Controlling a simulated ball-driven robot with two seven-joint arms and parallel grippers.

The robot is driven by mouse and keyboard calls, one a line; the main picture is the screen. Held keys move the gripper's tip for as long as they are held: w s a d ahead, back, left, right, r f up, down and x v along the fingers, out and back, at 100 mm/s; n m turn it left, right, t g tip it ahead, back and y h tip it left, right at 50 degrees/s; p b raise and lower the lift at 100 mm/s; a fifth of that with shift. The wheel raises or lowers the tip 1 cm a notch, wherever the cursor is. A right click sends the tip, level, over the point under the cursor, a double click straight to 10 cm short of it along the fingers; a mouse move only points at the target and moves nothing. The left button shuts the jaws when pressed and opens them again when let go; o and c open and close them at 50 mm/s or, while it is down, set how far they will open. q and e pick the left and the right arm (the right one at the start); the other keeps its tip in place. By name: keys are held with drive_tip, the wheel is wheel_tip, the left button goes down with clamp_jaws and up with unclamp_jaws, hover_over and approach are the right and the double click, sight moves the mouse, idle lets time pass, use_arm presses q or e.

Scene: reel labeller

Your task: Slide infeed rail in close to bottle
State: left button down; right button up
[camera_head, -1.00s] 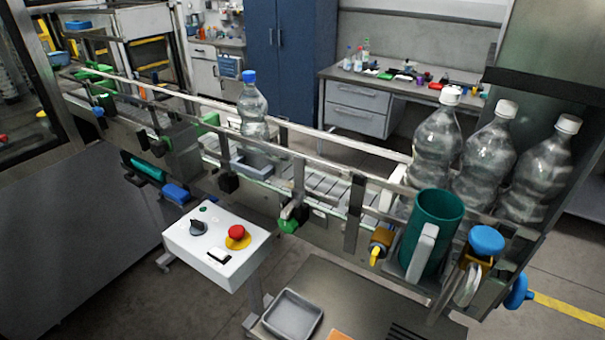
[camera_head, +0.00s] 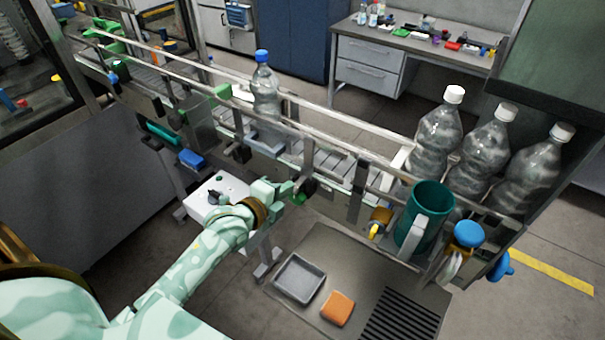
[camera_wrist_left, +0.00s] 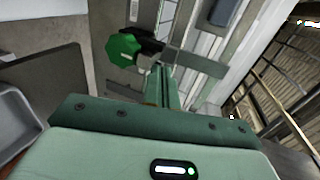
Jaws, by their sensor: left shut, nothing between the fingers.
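A clear bottle with a blue cap (camera_head: 265,93) stands upright on the conveyor between its guide rails. The near rail (camera_head: 343,149) runs along the front side of the belt, held by several upright brackets. A green knob (camera_head: 299,198) sits below this rail on a dark clamp; it also shows in the left wrist view (camera_wrist_left: 123,48). My left gripper (camera_head: 287,189) is shut and empty, close to the knob. In the left wrist view its fingers (camera_wrist_left: 161,84) are together, just right of the knob and apart from it in the picture. My right gripper is out of view.
A teal cup (camera_head: 428,212), blue knob (camera_head: 468,233) and yellow-handled clamp (camera_head: 379,221) sit at the conveyor's right end. Three white-capped bottles (camera_head: 437,130) stand behind. A grey tray (camera_head: 299,278) and orange block (camera_head: 338,308) lie on the lower plate. My arm partly covers the white control box (camera_head: 207,203).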

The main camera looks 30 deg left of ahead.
sight(309, 168)
use_arm(q)
drive_tip(key=x, duration=0.4)
drive_tip(key=r+x, duration=0.1)
drive_tip(key=x, duration=0.2)
drive_tip(key=shift+w, duration=0.3)
drive_tip(key=shift+w+d+b, duration=0.25)
drive_tip(key=shift+w+b, duration=0.1)
drive_tip(key=shift+w, duration=1.35)
drive_tip(key=shift+s, duration=0.15)
